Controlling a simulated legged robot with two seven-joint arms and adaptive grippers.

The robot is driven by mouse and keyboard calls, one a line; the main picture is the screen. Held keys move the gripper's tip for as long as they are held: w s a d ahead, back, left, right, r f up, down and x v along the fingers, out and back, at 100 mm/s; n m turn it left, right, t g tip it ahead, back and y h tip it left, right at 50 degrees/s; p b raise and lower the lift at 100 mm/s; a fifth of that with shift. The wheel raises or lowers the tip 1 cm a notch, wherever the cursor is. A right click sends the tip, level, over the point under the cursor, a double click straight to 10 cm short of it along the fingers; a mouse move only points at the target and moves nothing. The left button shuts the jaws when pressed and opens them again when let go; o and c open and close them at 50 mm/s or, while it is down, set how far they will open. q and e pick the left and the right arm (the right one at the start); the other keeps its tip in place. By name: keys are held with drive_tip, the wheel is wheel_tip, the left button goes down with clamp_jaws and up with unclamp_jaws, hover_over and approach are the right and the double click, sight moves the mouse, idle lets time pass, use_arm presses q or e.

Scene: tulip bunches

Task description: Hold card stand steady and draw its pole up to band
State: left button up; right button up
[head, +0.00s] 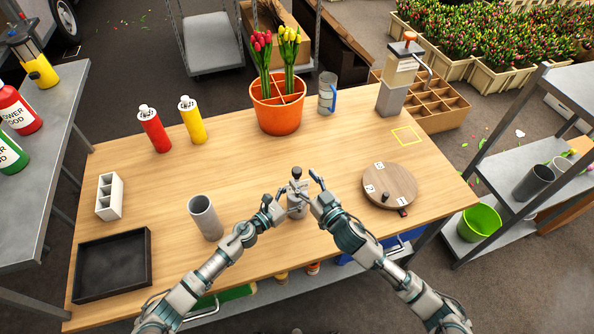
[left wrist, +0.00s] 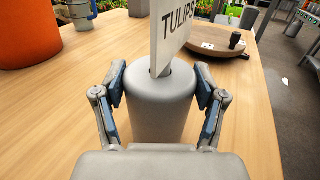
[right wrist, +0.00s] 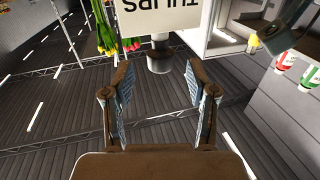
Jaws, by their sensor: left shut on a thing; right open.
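The card stand (head: 297,207) stands upright near the table's front edge. In the left wrist view its grey round base (left wrist: 160,105) sits between the fingers, with a white card (left wrist: 172,30) reading TULIPS rising above it. My left gripper (head: 284,211) is shut on the base. My right gripper (head: 319,190) is open, close beside the upper part of the stand on the right. In the right wrist view the card (right wrist: 155,22) appears upside down just beyond the open fingers. The pole and any band on it cannot be made out.
A round wooden board (head: 390,186) lies right of the stand, and a grey cylinder (head: 205,217) stands left. An orange flower pot (head: 278,107), a red bottle (head: 154,130) and a yellow bottle (head: 192,121) are farther back. A black tray (head: 113,290) lies front left. The middle is clear.

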sight(300, 175)
drive_tip(key=x, duration=0.4)
drive_tip(key=shift+w, duration=0.1)
clamp_jaws()
